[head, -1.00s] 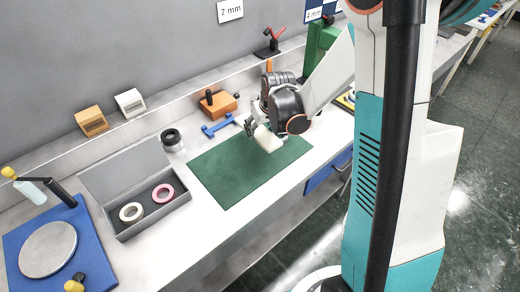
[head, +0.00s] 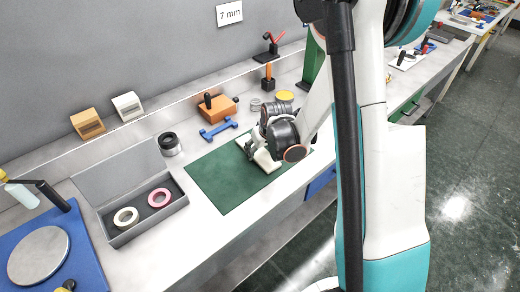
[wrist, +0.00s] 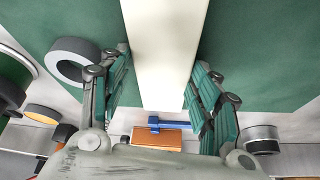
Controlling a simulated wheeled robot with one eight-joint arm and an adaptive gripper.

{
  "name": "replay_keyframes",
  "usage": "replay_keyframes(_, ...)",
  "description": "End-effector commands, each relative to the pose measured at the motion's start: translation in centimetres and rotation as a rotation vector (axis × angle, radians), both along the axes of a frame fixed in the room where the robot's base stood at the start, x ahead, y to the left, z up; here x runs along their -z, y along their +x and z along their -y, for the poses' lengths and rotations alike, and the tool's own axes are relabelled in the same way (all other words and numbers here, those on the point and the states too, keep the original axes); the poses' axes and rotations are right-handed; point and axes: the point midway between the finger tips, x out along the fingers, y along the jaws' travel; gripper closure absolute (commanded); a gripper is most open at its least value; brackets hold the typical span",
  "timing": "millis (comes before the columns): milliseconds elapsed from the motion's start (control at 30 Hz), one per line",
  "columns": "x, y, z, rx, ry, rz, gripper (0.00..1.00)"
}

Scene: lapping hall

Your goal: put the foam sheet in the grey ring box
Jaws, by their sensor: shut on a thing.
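The foam sheet (head: 266,161) is a pale, flat strip over the right part of the green mat. My gripper (head: 254,150) is shut on it. In the wrist view the foam sheet (wrist: 165,50) lies between the two fingers of my gripper (wrist: 163,70) and runs up out of the frame. I cannot tell whether it touches the mat. The grey ring box (head: 150,223) stands left of the mat with its lid (head: 115,170) open. A cream ring (head: 125,217) and a pink ring (head: 160,198) lie inside it. My gripper is to the right of the box.
The green mat (head: 215,185) is mostly bare. Behind it are a blue dumbbell-shaped piece (head: 218,128) and an orange block (head: 215,109). A dark-topped jar (head: 170,146) stands behind the box. A blue board with a grey disc (head: 38,256) is at the left.

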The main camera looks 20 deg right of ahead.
Motion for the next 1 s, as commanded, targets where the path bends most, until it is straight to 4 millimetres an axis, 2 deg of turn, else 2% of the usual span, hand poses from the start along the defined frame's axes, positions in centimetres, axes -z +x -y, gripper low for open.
replay_keyframes(67, 0.3, 0.0, 0.0, 0.0, 0.0, 0.0, 0.64)
replay_keyframes(100, 0.3, 0.0, 0.0, 0.0, 0.0, 0.0, 0.41)
replay_keyframes(200, 0.2, 0.0, 0.0, 0.0, 0.0, 0.0, 0.21)
replay_keyframes(667, -0.3, 0.0, 0.0, 0.0, 0.0, 0.0, 0.21)
replay_keyframes(767, -1.6, -0.6, 0.0, 0.0, 0.0, 0.0, 0.21)
replay_keyframes(1000, -6.2, -2.6, 0.2, 0.001, 0.0, 0.0, 0.21)
